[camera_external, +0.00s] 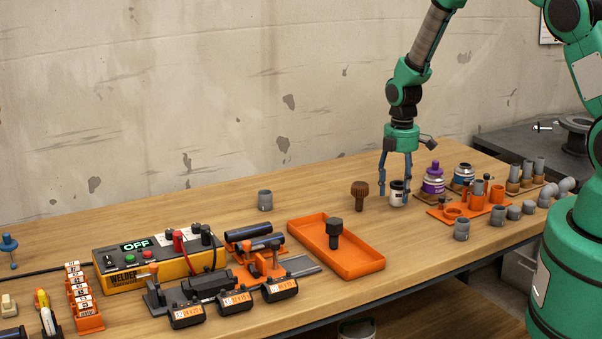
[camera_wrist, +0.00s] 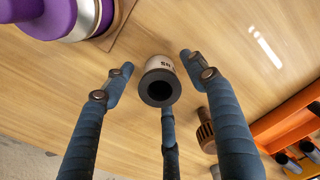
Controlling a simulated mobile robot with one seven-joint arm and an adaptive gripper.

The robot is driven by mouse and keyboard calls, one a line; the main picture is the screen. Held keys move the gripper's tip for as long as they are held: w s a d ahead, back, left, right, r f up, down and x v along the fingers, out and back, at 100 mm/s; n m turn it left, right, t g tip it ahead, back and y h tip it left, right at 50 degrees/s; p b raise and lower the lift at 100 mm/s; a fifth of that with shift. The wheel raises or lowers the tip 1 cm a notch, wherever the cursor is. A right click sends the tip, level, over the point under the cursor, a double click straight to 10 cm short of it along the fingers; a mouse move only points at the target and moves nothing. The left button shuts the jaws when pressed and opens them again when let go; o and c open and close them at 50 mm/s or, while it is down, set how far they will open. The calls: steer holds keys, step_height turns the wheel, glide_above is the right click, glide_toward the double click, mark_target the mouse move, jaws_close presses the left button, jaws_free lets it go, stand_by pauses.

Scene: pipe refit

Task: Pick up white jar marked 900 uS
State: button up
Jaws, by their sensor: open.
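The white jar (camera_external: 398,198) stands upright on the wooden table, with a dark open-looking top. In the wrist view the jar (camera_wrist: 159,64) shows from above between my fingers, with part of its dark lettering in sight; the number is not readable. My gripper (camera_external: 396,187) points down over the jar with its fingers spread on either side. In the wrist view my gripper (camera_wrist: 160,76) is open, with three blue fingers around the jar and visible gaps to it. I cannot tell whether any finger touches it in the external view.
A purple can (camera_external: 433,182) stands close right of the jar, with a blue-labelled can (camera_external: 463,174) behind it. A brown ribbed knob (camera_external: 360,194) stands close left. An orange tray (camera_external: 362,266) lies nearer the front. Grey fittings and an orange rack (camera_external: 455,218) are right.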

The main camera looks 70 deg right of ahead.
steer(key=shift+f, duration=0.6)
steer(key=c, duration=1.3)
